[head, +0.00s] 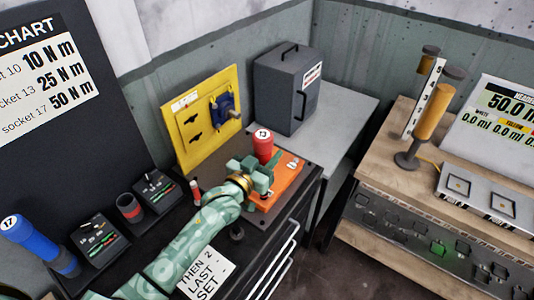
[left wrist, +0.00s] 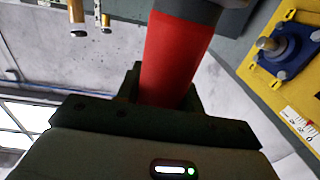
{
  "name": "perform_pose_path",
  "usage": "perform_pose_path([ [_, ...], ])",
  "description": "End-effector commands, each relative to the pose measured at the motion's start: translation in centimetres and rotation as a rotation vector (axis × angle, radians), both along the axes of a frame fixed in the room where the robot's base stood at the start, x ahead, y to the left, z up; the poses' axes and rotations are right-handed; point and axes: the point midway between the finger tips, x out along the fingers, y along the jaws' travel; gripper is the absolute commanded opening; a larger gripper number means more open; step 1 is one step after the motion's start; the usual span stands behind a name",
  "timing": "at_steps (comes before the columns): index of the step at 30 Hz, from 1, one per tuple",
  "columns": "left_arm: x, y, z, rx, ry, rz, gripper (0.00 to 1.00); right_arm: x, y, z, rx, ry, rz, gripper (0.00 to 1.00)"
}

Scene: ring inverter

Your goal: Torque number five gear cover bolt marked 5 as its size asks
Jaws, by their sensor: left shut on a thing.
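My left gripper (head: 257,172) is shut on a red tool (head: 264,145) marked 13, which stands roughly upright in its jaws above an orange tray (head: 282,187). In the left wrist view the red body (left wrist: 176,55) rises from between the dark jaws (left wrist: 165,105); its grey end is cut off at the top edge. A blue tool (head: 35,242) marked 17 leans at the far left. A chart (head: 45,70) reads 10 N m, 25 N m and 50 N m beside socket 10, 13 and 17. My right gripper is not in view.
Two dark boxes (head: 97,234) (head: 155,192) and a red-rimmed holder (head: 129,207) stand left of my arm. A yellow board (head: 195,125) with a blue fitting (head: 224,108) stands behind. A grey cabinet (head: 287,88) and a wooden bench (head: 372,150) lie right, with floor between.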

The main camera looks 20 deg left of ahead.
Motion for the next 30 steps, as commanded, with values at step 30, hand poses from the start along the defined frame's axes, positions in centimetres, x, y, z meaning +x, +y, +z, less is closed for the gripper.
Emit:
perform_pose_path([
  [30,0.0,0.0,-1.2,-0.001,-0.002,0.0,0.08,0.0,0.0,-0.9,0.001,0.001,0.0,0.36],
])
